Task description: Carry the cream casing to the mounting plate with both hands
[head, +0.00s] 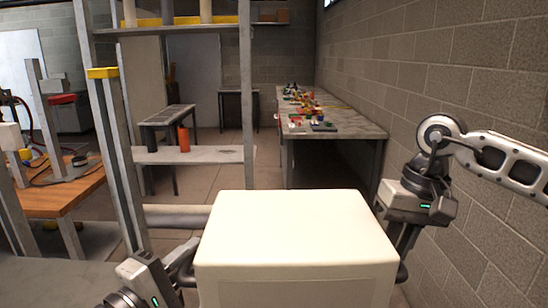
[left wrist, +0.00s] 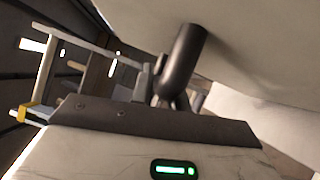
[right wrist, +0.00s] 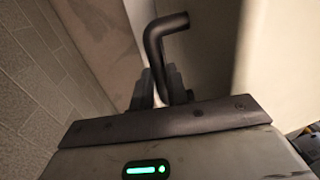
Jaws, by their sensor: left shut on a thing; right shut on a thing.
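The cream casing (head: 290,230) is a large box held in front of me, filling the bottom middle of the head view. My left gripper (head: 185,262) is at its left side, shut on a dark handle on the casing; the dark handle (left wrist: 183,62) shows in the left wrist view. My right gripper (head: 400,250) is at its right side, shut on a dark bent handle (right wrist: 163,45), seen in the right wrist view. The fingertips are partly hidden by the handles and the casing. I cannot make out the mounting plate.
A long workbench (head: 340,128) with several small coloured items runs along the right brick wall (head: 450,60). A metal shelf frame (head: 247,100) with a red bottle (head: 184,139) stands at the left. A wooden-topped table (head: 60,195) is further left. Floor (head: 222,160) shows beyond the casing.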

